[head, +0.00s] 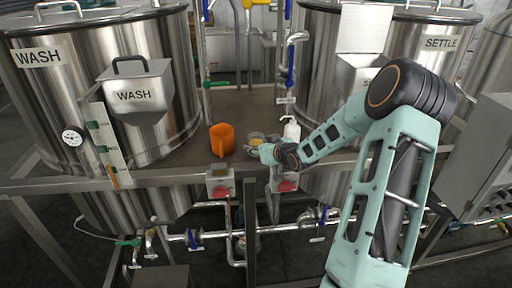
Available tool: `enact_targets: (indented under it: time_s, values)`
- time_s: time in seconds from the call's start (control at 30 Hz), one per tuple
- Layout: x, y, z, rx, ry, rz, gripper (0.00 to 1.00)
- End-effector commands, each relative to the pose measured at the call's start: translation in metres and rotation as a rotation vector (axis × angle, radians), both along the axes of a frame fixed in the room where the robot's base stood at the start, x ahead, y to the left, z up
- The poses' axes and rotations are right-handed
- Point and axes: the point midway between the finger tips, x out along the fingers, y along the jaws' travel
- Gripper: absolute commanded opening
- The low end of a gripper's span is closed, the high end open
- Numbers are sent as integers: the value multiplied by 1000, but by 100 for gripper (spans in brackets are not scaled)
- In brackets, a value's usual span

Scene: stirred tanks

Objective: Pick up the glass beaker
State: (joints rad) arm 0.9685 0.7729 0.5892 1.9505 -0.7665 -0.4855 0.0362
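A small clear vessel with something yellowish in it, which looks like the glass beaker (255,138), stands on the deck between the two big tanks in the head view. My gripper (265,153) is at the end of my pale green arm, right at the near side of this vessel, and overlaps its lower right part in the picture. The fingers are small and partly hidden by the wrist, so I cannot tell whether they are open or shut, or whether they touch the vessel.
An orange jug (222,140) stands just left of the beaker. A white bottle (292,131) stands just right, behind my forearm. The WASH tank (165,60) and SETTLE tank (425,65) flank the deck (240,105). Pipes and blue-handled valves rise behind; a metal rail runs along the front.

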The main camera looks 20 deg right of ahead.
Motion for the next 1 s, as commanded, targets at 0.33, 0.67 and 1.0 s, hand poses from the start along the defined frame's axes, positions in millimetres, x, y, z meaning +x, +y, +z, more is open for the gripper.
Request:
enact_targets:
  time_s: [0.33, 0.67, 1.0]
  values:
    - [0, 0, 1, -1, -1, 0, 8]
    - [0, -1, 12, -3, -2, 0, 8]
    - [-31, 11, 73, -7, -3, -1, 8]
